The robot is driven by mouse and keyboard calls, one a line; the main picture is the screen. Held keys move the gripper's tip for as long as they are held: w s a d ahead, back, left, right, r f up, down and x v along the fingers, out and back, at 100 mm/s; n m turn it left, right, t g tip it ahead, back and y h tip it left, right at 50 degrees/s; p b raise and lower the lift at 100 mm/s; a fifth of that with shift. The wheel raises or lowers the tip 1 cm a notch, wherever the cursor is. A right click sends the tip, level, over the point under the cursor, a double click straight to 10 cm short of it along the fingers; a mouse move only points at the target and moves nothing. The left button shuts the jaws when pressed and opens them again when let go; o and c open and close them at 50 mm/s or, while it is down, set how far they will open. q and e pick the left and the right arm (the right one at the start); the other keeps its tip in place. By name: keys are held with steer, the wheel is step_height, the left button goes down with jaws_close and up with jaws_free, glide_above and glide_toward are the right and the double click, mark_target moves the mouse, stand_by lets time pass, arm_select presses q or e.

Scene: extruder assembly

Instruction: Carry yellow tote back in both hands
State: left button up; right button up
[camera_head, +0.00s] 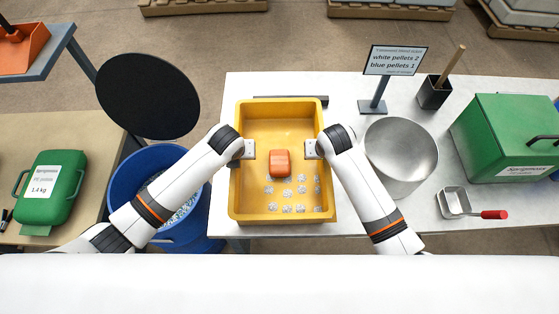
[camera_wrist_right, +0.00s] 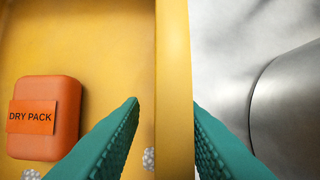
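The yellow tote (camera_head: 279,217) rests on the white table, its front end near the table's front edge. Inside it are an orange dry pack (camera_head: 280,163) and several small clusters of white pellets (camera_head: 286,190). My left gripper (camera_head: 249,149) is at the tote's left wall; its fingers are hidden. My right gripper (camera_head: 312,149) is at the right wall. In the right wrist view its green fingers (camera_wrist_right: 166,105) stand astride the tote wall (camera_wrist_right: 174,60), with a gap between the inner finger and the wall. The dry pack also shows there (camera_wrist_right: 45,118).
A metal bowl (camera_head: 401,155) stands close right of the tote. A sign (camera_head: 395,62), a black holder (camera_head: 434,93), a scoop (camera_head: 455,203) and a green bin (camera_head: 505,135) are farther right. A blue barrel (camera_head: 201,222) with pellets and a black round lid (camera_head: 148,96) are left.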

arm_select(q)
steer(key=shift+f, duration=0.25)
arm_select(e)
steer(key=shift+f, duration=0.2)
arm_select(q)
steer(key=shift+c, duration=0.6)
arm_select(e)
steer(key=shift+c, duration=0.6)
arm_select(q)
jaws_close()
arm_select(e)
jaws_close()
arm_select(q)
steer(key=shift+w+r, duration=0.1)
